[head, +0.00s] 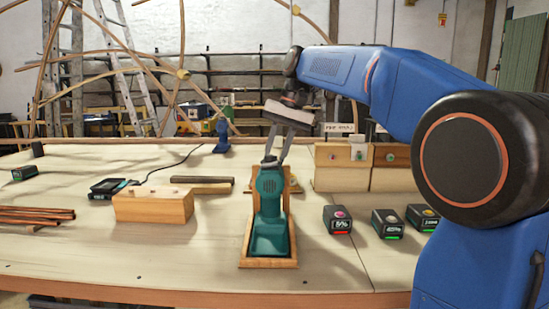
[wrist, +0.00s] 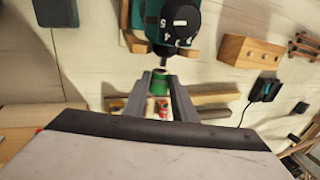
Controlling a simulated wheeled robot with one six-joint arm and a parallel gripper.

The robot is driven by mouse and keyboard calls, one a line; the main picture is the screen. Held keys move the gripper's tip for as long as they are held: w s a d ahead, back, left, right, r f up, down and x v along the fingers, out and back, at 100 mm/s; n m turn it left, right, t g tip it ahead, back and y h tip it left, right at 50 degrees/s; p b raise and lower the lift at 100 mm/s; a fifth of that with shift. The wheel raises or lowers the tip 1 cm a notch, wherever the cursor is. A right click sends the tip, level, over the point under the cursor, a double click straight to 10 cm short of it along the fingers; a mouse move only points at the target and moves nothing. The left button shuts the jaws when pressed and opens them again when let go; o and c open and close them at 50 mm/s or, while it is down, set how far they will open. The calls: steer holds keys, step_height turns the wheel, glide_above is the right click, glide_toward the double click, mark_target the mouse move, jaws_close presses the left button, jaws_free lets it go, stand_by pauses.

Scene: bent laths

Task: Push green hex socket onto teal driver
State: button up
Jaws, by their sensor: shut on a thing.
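The teal driver (head: 268,205) stands upright in a wooden stand (head: 247,250) in the middle of the bench. In the wrist view the driver (wrist: 155,15) shows at the top, with a numbered dark collar and its nose towards my gripper. My gripper (wrist: 159,77) is shut on the green hex socket (wrist: 160,84), which sits between the fingertips close to the driver's nose. In the head view my gripper (head: 276,157) reaches down from behind at the driver's top. The socket is too small to make out there. I cannot tell whether socket and nose touch.
Wooden blocks with small coloured sockets (head: 340,173) stand behind right. Several batteries (head: 337,219) lie to the right. The bench front left is mostly clear.

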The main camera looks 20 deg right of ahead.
steer(key=shift+s+a, duration=0.3)
steer(key=shift+s, duration=0.65)
stand_by(1.1)
steer(key=o, duration=1.2)
steer(key=shift+c, duration=0.2)
step_height(320, 180, up, 7)
stand_by(0.5)
